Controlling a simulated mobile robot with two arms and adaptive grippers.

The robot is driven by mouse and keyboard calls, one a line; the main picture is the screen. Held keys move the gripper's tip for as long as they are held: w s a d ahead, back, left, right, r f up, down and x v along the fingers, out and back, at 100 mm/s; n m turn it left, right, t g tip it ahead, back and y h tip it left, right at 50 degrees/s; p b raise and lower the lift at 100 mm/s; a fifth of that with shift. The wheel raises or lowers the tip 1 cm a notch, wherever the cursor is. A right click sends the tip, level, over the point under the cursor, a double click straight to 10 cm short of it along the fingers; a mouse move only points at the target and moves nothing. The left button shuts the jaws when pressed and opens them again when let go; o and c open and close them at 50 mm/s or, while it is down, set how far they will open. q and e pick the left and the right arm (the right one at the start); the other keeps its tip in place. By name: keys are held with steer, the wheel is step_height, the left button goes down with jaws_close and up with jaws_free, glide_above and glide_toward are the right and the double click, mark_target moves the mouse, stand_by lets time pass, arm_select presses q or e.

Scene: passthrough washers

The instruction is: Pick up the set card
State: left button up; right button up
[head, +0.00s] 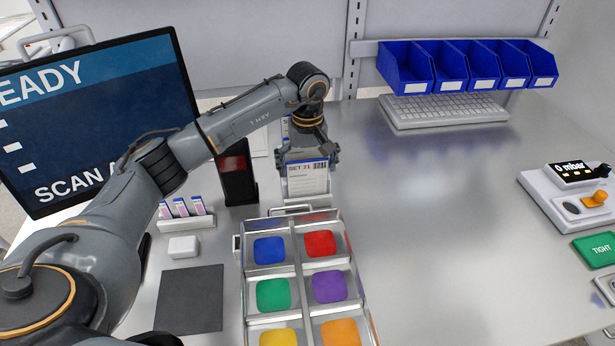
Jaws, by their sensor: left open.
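The set card (307,179) is a white upright card with a blue top strip, "SET 21" and a barcode on it. It stands in a small holder behind the tray of coloured blocks. My left gripper (307,160) reaches down over the card from behind, with a finger at each side of the card's upper part. It is open, and I cannot tell whether a finger touches the card. My right gripper is not in view.
A metal tray (297,259) with coloured blocks stands just in front of the card. A black scanner post (238,178) stands close on the left, near the monitor (100,120). Blue bins (406,68) hang at the back right. The table (430,220) is clear right of the card.

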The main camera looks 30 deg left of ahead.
arm_select(q)
steer(key=shift+f, duration=1.1)
steer(key=c, duration=0.7)
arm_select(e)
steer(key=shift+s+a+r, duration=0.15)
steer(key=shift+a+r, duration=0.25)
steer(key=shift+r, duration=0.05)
arm_select(q)
steer(key=shift+r, duration=0.1)
